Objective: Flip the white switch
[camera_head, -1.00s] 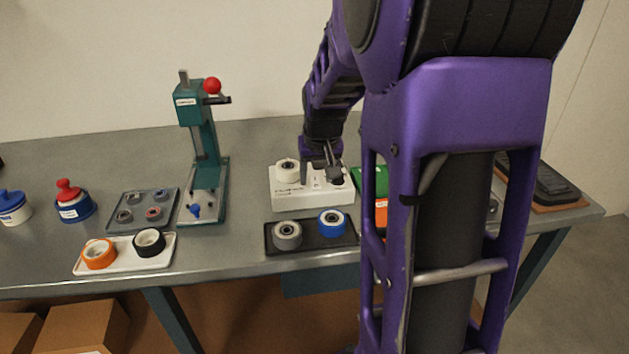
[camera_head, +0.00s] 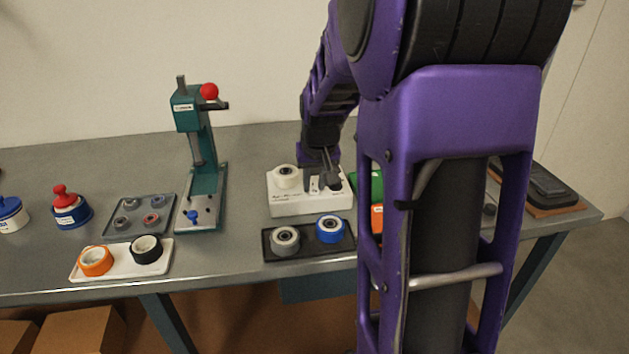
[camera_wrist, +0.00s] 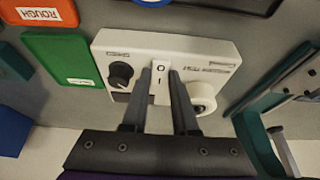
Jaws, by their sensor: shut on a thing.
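The white switch (camera_wrist: 160,86) is a small rocker marked O and I on top of a white box (camera_wrist: 118,38). In the wrist view it lies between the two fingers of my gripper (camera_wrist: 161,72), which are close together at its sides and shut on it. In the head view the white box (camera_head: 310,206) stands on the bench and my gripper (camera_head: 322,187) reaches down onto its top. The switch is hidden by the fingers there.
A black knob (camera_wrist: 121,75) and a white wheel (camera_wrist: 202,97) flank the switch. A dark tray (camera_head: 308,252) with wheels lies in front of the box. A teal press (camera_head: 205,150) stands to the left. Green (camera_head: 371,186) and orange bins are on the right.

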